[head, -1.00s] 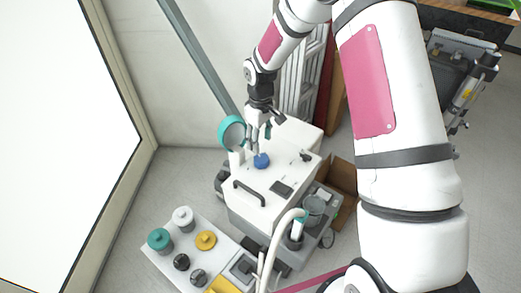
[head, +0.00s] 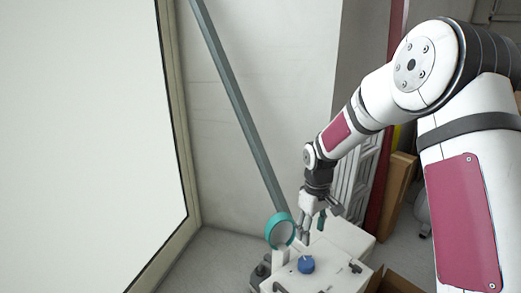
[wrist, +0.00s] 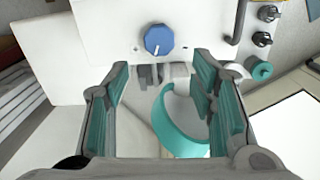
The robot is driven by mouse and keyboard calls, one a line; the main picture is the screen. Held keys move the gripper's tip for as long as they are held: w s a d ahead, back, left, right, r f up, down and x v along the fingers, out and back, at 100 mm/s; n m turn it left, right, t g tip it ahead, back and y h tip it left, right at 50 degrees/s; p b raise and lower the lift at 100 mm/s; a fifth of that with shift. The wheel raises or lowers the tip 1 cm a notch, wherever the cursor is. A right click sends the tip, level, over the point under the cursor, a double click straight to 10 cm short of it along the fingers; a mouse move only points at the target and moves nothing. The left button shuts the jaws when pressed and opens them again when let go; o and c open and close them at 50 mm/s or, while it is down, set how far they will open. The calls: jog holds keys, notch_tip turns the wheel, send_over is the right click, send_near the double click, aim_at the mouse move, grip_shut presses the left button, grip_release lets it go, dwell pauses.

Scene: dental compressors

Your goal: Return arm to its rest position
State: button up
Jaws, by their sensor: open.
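My gripper (head: 313,226) hangs above the white compressor unit (head: 340,278), with my arm reaching in from the right. In the wrist view my gripper (wrist: 163,100) has its two teal-padded fingers wide apart, with nothing clamped between them. A blue knob (head: 306,264) on the unit's top is just below the gripper in the head view. The knob (wrist: 159,40) shows beyond the fingertips in the wrist view. A teal-rimmed round part (head: 280,230) stands left of the gripper. In the wrist view this teal ring (wrist: 180,128) appears between the fingers; its depth is unclear.
A grey-green slanted pole (head: 240,105) runs down the wall behind the unit. A large white panel (head: 80,130) fills the left. An open cardboard box (head: 398,284) is at the lower right. White slatted panels (head: 365,180) lean behind the arm.

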jog(key=s+d+r+m+h, duration=0.1)
jog(key=s+d+r+m, duration=0.15)
jog(key=s+r, duration=1.5)
jog(key=s+a+r+m+y, duration=0.1)
jog(key=s+r+m, duration=0.1)
jog(key=s, duration=1)
jog(key=s+a+r+m, duration=0.1)
jog(key=s+m, duration=0.1)
jog(key=s, duration=0.9)
notch_tip(320, 180, up, 24)
jog(key=t+p, duration=0.4)
jog(key=p, duration=1.7)
jog(key=shift+s+f+p, duration=0.15)
jog(key=shift+f+p, duration=0.1)
jog(key=shift+p, duration=0.05)
